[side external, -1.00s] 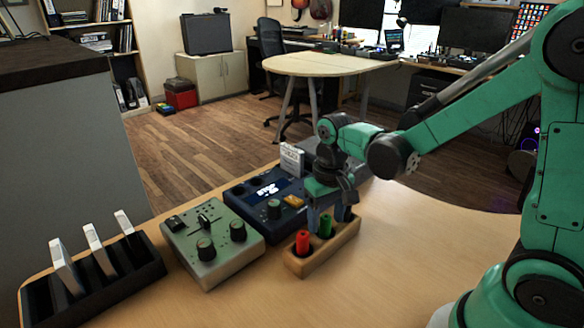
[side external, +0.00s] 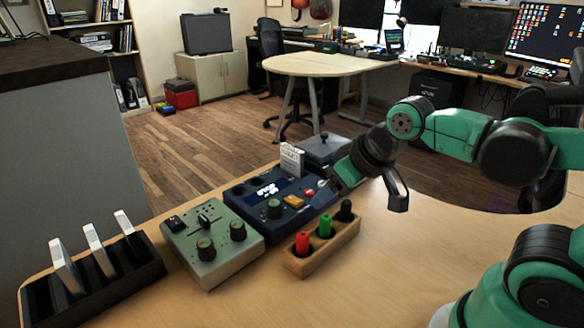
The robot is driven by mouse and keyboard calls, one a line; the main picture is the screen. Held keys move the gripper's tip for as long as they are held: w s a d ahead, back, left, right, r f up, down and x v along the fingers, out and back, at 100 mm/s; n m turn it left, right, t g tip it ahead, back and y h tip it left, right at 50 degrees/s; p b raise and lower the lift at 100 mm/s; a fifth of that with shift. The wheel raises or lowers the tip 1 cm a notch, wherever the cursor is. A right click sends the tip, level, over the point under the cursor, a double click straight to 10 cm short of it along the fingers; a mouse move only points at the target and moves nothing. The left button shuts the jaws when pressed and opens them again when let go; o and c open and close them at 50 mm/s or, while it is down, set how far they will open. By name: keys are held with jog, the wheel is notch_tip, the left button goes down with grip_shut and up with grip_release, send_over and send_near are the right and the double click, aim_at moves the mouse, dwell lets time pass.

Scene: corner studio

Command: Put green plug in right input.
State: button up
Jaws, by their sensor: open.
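The green plug (side external: 325,226) stands upright in the middle hole of a small wooden holder (side external: 318,259). A red plug (side external: 303,242) stands on its left and a black plug (side external: 346,209) on its right in the same holder. My gripper (side external: 366,196) is open and empty, tilted above and behind the holder, apart from the plugs. The dark blue device (side external: 247,192) with a lit screen and the grey-green device (side external: 205,268) with knobs stand left of the holder. I cannot make out which opening is the right input.
A black rack (side external: 110,295) with several white slabs stands at the far left. A grey box (side external: 325,150) and a white card (side external: 291,160) stand behind the blue device. The wooden tabletop (side external: 400,265) is clear right of the holder.

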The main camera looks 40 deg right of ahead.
jog(key=shift+o, duration=0.5)
jog(key=shift+s+a+t, duration=0.1)
jog(key=shift+t, duration=0.3)
